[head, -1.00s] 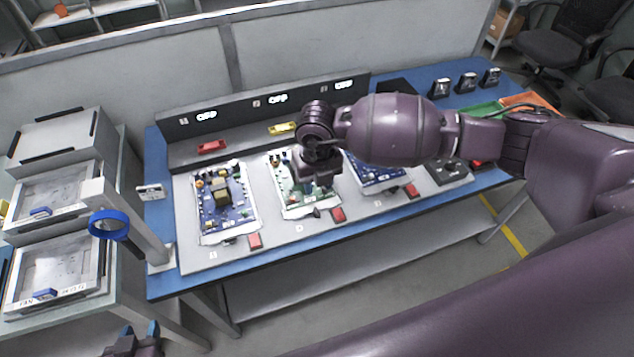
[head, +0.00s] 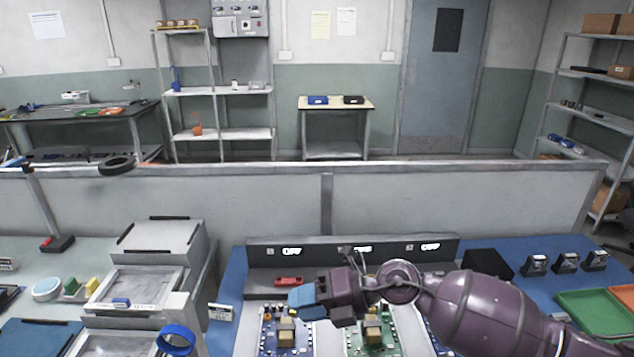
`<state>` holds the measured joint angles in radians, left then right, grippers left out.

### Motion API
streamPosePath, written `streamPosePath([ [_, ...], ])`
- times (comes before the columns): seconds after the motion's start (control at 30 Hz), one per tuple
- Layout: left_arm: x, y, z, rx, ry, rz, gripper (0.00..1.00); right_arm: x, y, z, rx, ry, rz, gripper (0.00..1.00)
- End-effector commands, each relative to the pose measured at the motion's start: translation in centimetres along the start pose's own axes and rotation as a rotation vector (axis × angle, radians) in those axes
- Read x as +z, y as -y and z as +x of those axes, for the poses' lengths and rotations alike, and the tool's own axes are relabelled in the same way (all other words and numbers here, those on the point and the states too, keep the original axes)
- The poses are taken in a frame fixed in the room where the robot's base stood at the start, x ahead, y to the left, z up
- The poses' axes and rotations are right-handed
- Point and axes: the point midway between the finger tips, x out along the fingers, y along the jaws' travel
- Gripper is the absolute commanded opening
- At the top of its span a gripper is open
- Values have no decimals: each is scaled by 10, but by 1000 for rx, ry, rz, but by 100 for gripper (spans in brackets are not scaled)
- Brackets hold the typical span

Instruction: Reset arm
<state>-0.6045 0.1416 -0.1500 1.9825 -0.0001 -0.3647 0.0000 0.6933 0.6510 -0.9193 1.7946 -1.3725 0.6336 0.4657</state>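My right arm reaches in from the lower right across the blue workbench (head: 235,285). Its gripper (head: 306,300) points left, with a blue fingertip showing above the front boards. The fingers overlap from this angle, so I cannot tell how far apart they are; no held object shows. A blue circuit board (head: 270,340) and a green circuit board (head: 355,340) lie below it, partly cut off or covered by my arm. My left gripper is out of the picture.
A grey panel (head: 262,255) with several "OFF" displays stands behind the boards, with a red part (head: 289,281) at its foot. Grey stacked boxes (head: 160,247) stand left. Green (head: 592,312) and orange (head: 625,298) trays lie right. A low partition (head: 420,200) runs behind.

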Motion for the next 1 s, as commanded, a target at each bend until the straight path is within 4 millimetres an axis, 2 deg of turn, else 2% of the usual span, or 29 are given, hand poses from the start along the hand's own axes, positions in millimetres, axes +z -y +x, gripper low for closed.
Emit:
streamPosePath([
  [0.1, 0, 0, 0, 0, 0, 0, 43, 14, -33, -5, 236, 142, 114, 35],
  [0.2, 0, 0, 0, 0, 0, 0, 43, 29, -48, -19, 404, 284, 240, 35],
  [0.27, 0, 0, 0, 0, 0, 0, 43, 38, -48, -32, 491, 376, 332, 35],
  [0.37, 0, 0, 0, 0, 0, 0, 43, 51, -37, -55, 609, 533, 509, 35],
  [0.5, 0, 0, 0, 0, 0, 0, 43, 57, 3, -90, 718, 745, 785, 35],
  [0.67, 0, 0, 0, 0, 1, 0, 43, 41, 66, -124, 781, 938, 1101, 35],
  [0.87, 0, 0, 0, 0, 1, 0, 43, -10, 144, -156, 828, 1115, 1464, 35],
  [1.0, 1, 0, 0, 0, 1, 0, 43, -59, 191, -175, 873, 1209, 1676, 35],
])
